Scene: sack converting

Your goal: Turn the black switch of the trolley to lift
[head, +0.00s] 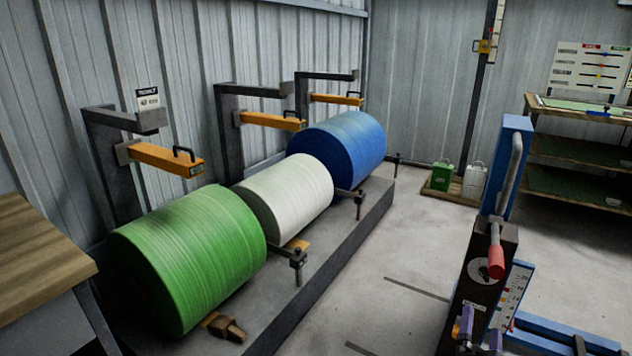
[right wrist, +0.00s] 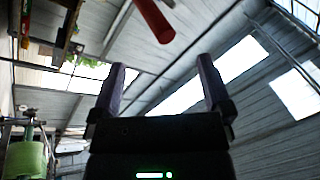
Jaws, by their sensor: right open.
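The trolley (head: 515,150) stands at the right of the head view, with a blue mast, a grey handle and a black control box (head: 479,290). On the box's front is a round white dial with a small dark switch (head: 486,268) on it; its exact setting is too small to read. A red grip (head: 497,262) juts out right beside the dial and also shows above my fingers in the right wrist view (right wrist: 152,20). My right gripper (head: 478,335) is open and empty, its purple fingers pointing up below the dial, apart from it. In the right wrist view its fingers (right wrist: 163,85) are spread. My left gripper is out of view.
Green, white and blue rolls (head: 190,255) lie on a low grey plinth (head: 330,265) at the left. A wooden table (head: 40,250) is at the left edge. A scale plate (head: 510,295) is beside the control box. Shelves (head: 570,150) stand behind right. The middle floor is clear.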

